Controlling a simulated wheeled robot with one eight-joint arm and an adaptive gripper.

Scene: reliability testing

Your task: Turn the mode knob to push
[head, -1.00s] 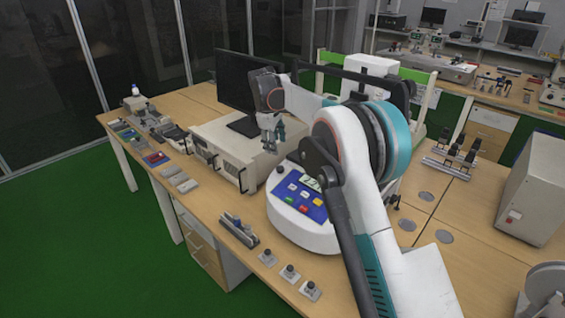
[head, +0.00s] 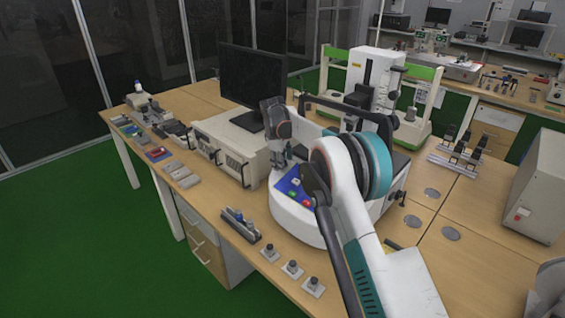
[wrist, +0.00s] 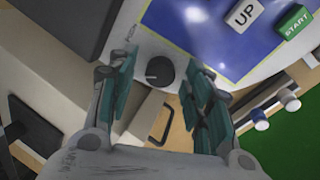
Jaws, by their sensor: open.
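The mode knob (wrist: 159,71) is a round black dial with a pale index mark on the white front of the tester, beside its blue panel. The tester (head: 300,226) is a rounded white machine; its blue panel (head: 288,186) is partly covered by my arm in the head view. In the wrist view the panel shows a white UP button (wrist: 243,15) and a green START button (wrist: 294,22). My gripper (head: 284,160) is open above the panel's far left side. In the wrist view its teal fingers stand on either side of the knob, with gaps to it. The knob is not discernible in the head view.
A cream instrument box (head: 228,148) with handles stands just left of the tester, with a monitor (head: 252,78) behind it. A test stand (head: 372,80) is behind my arm. Small knob blocks (head: 292,269) and a rack (head: 240,225) lie along the front edge.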

